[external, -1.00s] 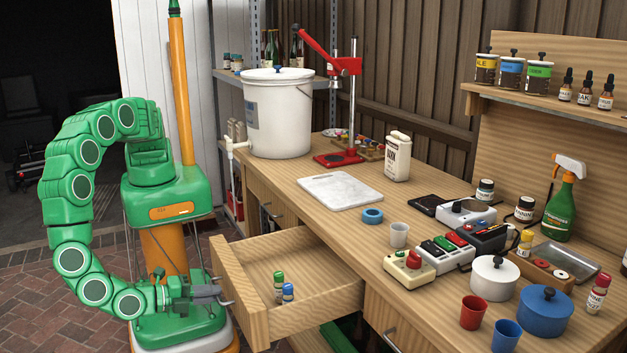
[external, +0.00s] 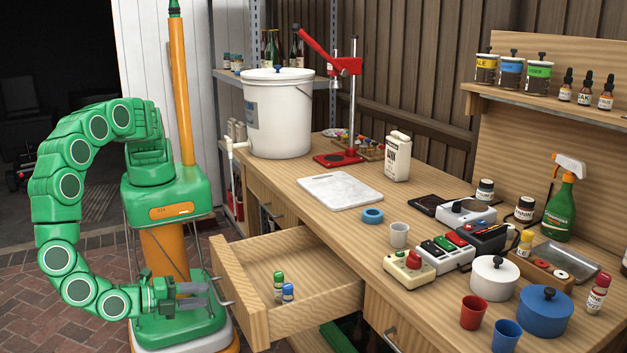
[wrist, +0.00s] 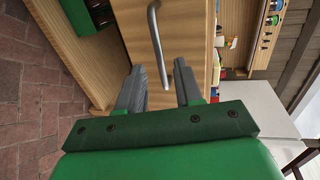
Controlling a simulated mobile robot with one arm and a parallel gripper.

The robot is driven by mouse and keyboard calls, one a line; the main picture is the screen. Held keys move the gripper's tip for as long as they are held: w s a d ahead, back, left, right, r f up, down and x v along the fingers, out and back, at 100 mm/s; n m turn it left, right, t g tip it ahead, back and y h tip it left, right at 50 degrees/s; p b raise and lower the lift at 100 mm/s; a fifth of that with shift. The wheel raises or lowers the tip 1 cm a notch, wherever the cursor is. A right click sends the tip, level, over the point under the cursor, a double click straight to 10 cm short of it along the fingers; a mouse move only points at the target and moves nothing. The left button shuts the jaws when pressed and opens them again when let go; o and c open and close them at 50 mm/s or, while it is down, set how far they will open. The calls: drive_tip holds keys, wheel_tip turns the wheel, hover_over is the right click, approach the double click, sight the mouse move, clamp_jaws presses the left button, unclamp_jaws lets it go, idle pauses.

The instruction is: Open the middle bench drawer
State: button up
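The middle bench drawer (external: 318,312) stands pulled well out from the bench, with a green-capped and a blue-capped small bottle (external: 279,287) inside. Its front and metal bar handle (wrist: 157,45) show in the wrist view. My gripper (external: 208,295) is just outside the drawer front, low and to its left in the external view. In the wrist view my gripper (wrist: 160,78) has its two fingers apart, with nothing held. The handle lies ahead of and between the fingertips, and seems clear of them.
The wooden bench top (external: 285,180) carries a white bucket (external: 278,115), a red press (external: 340,155), a white board (external: 340,191), cups and pots. A closed drawer (external: 390,330) is to the right. Brick floor (external: 40,320) lies open on the left.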

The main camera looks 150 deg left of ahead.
drive_tip(key=v, duration=0.4)
drive_tip(key=shift+d, duration=0.25)
